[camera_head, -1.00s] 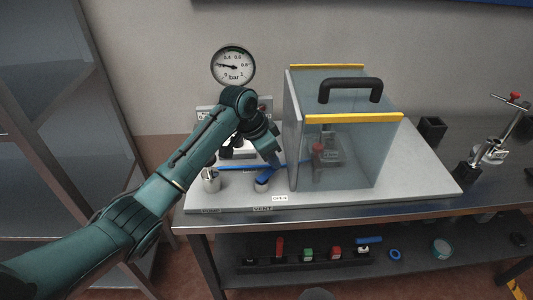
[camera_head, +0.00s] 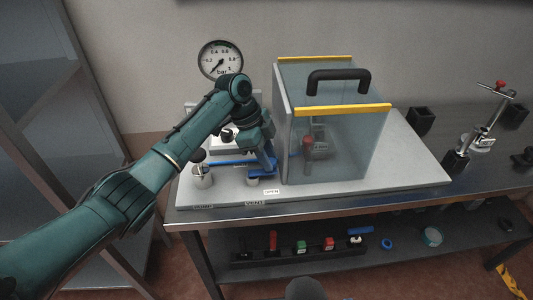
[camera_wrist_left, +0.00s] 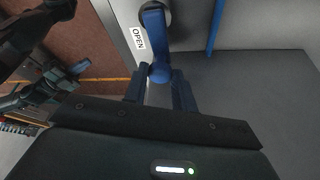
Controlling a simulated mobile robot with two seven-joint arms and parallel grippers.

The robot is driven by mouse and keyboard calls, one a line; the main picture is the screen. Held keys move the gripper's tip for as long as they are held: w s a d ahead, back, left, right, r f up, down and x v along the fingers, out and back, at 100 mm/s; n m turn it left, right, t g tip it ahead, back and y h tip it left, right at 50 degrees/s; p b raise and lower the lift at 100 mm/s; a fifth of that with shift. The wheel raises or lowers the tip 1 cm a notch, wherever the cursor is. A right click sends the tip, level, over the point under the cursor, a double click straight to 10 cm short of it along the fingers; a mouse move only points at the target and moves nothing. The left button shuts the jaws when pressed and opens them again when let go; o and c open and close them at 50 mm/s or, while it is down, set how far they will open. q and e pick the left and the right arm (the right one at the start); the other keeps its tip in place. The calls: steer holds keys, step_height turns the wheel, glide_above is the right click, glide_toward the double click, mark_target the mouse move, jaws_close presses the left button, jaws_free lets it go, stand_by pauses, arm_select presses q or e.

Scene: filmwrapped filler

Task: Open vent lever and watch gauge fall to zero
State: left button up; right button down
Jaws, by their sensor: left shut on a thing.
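The blue vent lever (camera_head: 259,176) sits on its round base on the grey board, close to the OPEN label (camera_head: 271,192). My left gripper (camera_head: 270,168) is shut on the lever's end. In the left wrist view the blue lever (camera_wrist_left: 156,38) runs up from between the two fingers (camera_wrist_left: 160,88), beside the OPEN label (camera_wrist_left: 138,38). The round gauge (camera_head: 220,61) marked bar is on the wall; its needle points to the lower left, at about the zero end of the scale.
A clear chamber (camera_head: 350,140) with yellow edges and a black handle (camera_head: 338,76) stands just right of the lever. A metal cylinder (camera_head: 202,178) stands to the left. A clamp stand (camera_head: 480,135) is at the right. Several small items lie on the lower shelf (camera_head: 410,262).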

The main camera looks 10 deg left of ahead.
arm_select(q)
steer(key=shift+r+m, duration=0.1)
steer(key=shift+m, duration=0.2)
steer(key=o, duration=1)
steer(key=shift+s, duration=0.1)
steer(key=shift+b+v, duration=1)
steer(key=shift+v, duration=5.55)
arm_select(e)
steer(key=shift+a+f, duration=0.1)
steer(key=shift+f, duration=0.15)
